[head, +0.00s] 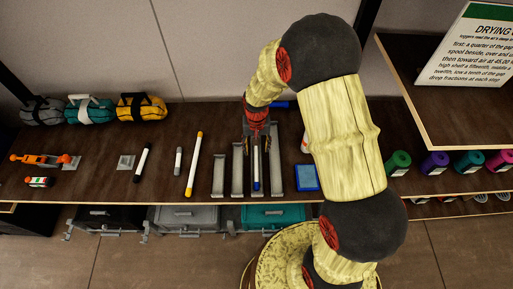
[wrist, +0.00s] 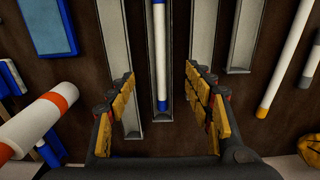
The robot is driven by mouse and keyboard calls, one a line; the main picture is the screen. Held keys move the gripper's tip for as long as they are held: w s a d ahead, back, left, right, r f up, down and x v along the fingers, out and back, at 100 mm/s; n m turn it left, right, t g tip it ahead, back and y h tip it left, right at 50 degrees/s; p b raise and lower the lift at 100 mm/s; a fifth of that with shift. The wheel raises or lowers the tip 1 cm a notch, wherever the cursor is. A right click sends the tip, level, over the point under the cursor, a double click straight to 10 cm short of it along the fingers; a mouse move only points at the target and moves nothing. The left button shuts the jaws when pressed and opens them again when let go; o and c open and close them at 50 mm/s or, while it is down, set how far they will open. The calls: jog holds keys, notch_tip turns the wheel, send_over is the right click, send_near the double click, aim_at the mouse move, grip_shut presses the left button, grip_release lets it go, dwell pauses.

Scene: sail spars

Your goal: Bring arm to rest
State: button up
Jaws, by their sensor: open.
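My gripper (wrist: 166,105) is open in the wrist view, its yellow-padded fingers spread apart with nothing between the pads. Below and beyond the fingers a white spar with a blue end (wrist: 160,55) lies in a grey channel tray (wrist: 162,114). In the head view my gripper (head: 254,145) hangs over the far part of that spar (head: 256,181), and my arm reaches in from the right. The gap in height between fingers and spar is hard to judge.
Empty grey channels (head: 218,178) flank the spar. A white spar with yellow ends (head: 193,165) lies to the left, a blue box (head: 306,177) to the right. Several coloured spools (head: 435,164) and a raised shelf (head: 450,125) stand at right. Bags (head: 141,107) sit at back left.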

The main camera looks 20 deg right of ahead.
jog(key=shift+r, duration=0.25)
dwell(0.6)
jog(key=s+r+n+t+b, duration=0.3)
jog(key=s+r+b, duration=0.9)
jog(key=s+r, duration=1)
jog(key=t, duration=0.2)
jog(key=shift+n+t, duration=0.3)
